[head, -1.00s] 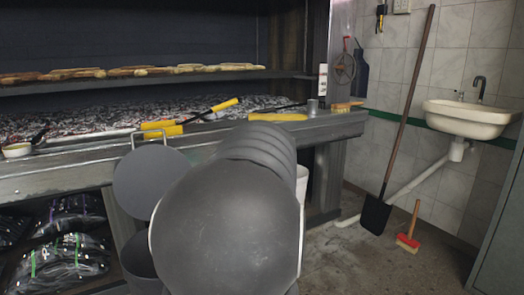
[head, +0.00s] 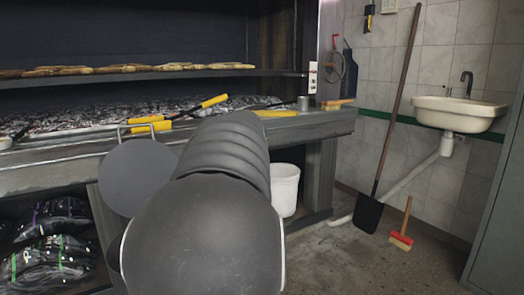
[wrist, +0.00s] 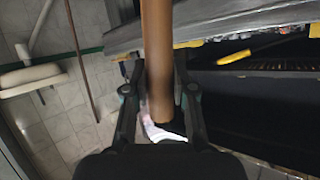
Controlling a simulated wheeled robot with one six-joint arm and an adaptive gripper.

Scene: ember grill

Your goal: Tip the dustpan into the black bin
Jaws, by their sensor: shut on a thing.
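In the wrist view, my gripper (wrist: 160,65) is shut on a brown wooden handle (wrist: 158,30) that runs from the top edge down between the fingers. I cannot tell what is at the handle's far end; no dustpan pan shows in either view. In the head view my grey arm hides the gripper and whatever it holds. No black bin shows clearly. A dark grey disc (head: 135,178) stands left of my arm, and I cannot tell if it is a lid or part of me.
A white bucket (head: 285,190) stands under the grill counter (head: 60,178). A shovel (head: 369,213) and a red brush (head: 401,241) lean near the tiled wall. A sink (head: 462,113) is at the right. Yellow-handled tools (head: 150,125) lie on the counter. The floor (head: 365,270) at front right looks clear.

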